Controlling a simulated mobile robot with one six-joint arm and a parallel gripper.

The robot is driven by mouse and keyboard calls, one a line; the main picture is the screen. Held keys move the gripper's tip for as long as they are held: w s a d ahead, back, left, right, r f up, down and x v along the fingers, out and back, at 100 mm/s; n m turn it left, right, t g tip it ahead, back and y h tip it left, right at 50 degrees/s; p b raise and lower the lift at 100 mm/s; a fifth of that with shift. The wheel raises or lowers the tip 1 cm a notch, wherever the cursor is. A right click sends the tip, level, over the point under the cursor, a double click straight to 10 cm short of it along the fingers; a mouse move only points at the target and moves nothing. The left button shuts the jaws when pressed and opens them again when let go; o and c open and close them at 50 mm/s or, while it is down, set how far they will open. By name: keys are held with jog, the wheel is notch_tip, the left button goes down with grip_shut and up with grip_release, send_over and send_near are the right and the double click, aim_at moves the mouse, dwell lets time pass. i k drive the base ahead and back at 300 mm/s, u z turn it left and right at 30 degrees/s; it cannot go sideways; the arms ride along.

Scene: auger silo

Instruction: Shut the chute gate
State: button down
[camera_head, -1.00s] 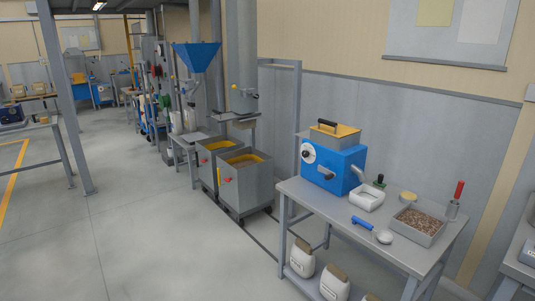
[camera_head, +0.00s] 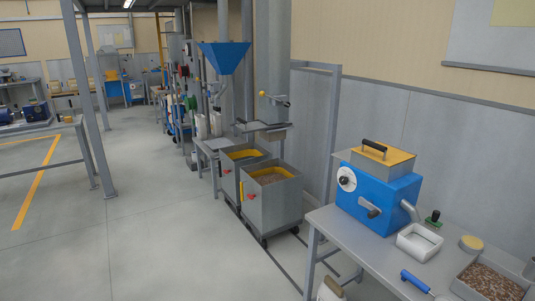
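The chute appears to be the tall grey square column (camera_head: 275,45) in the middle of the view. Low on its front is a lever with a yellow knob (camera_head: 264,93), likely part of the chute gate. A flat grey plate (camera_head: 262,127) sits below it, above the bins. I cannot tell from here whether the gate is open or shut. A grey wheeled bin (camera_head: 272,205) with brown material inside stands below. A second grey bin (camera_head: 229,185) stands behind it to the left. My gripper is not in view.
A blue hopper (camera_head: 224,57) stands left of the column. At right, a grey workbench (camera_head: 350,240) carries a blue machine (camera_head: 378,195), a white tray (camera_head: 419,242) and a tray of brown bits (camera_head: 490,282). Open floor (camera_head: 160,235) lies left of the bins.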

aim_at(259, 121)
jog(key=u, duration=0.2)
jog(key=i, duration=0.85)
jog(key=u, duration=0.5)
jog(key=i, duration=0.8)
jog(key=u, duration=0.6)
jog(key=i, duration=0.75)
jog(key=u, duration=0.55)
jog(key=i, duration=0.9)
jog(key=u, duration=0.35)
